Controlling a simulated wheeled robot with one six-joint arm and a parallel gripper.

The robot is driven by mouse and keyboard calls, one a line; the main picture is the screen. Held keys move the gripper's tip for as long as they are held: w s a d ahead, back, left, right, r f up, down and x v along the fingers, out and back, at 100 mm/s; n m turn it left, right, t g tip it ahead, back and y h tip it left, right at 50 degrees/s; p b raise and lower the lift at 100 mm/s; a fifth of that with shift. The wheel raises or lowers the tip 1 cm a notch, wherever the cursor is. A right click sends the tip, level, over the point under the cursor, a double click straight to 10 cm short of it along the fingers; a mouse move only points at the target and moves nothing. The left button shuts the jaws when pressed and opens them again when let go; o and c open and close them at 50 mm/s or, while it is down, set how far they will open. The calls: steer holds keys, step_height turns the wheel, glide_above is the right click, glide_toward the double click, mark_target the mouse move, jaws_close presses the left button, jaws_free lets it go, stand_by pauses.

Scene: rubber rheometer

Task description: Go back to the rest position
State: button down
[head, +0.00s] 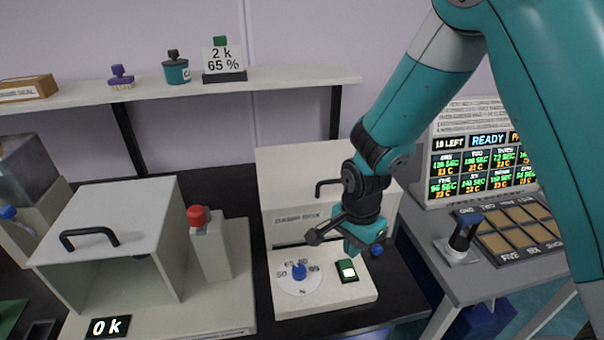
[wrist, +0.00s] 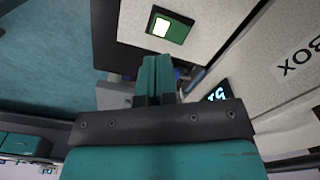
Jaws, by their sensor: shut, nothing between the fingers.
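My gripper (head: 364,238) is shut and empty. In the head view it hangs in front of the cream box machine, over the right part of its front panel. In the wrist view its two teal fingers (wrist: 155,76) lie together with nothing between them. The machine (head: 322,300) carries a blue dial knob (head: 299,271) and a green switch with a lit white face (head: 347,271). The switch also shows in the wrist view (wrist: 168,28), beyond the fingertips and apart from them. My arm hides part of the machine's right side and the screen.
A white cabinet (head: 110,225) with a black handle stands at left, beside a red-knobbed post (head: 197,217). A shelf (head: 290,77) runs along the wall. At right are a lit screen (head: 485,165) and a sectioned tray (head: 480,232) with a blue-handled stamp (head: 461,240).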

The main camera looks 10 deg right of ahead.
steer(key=s+a+r+n+y, duration=0.2)
steer(key=s+r+n, duration=0.7)
steer(key=r, duration=0.2)
steer(key=s+a+r+n+y, duration=0.2)
steer(key=s+r+n, duration=0.7)
steer(key=r+n, duration=0.1)
steer(key=shift+s+a+r, duration=0.2)
steer(key=shift+s+r, duration=0.05)
steer(key=shift+r, duration=0.25)
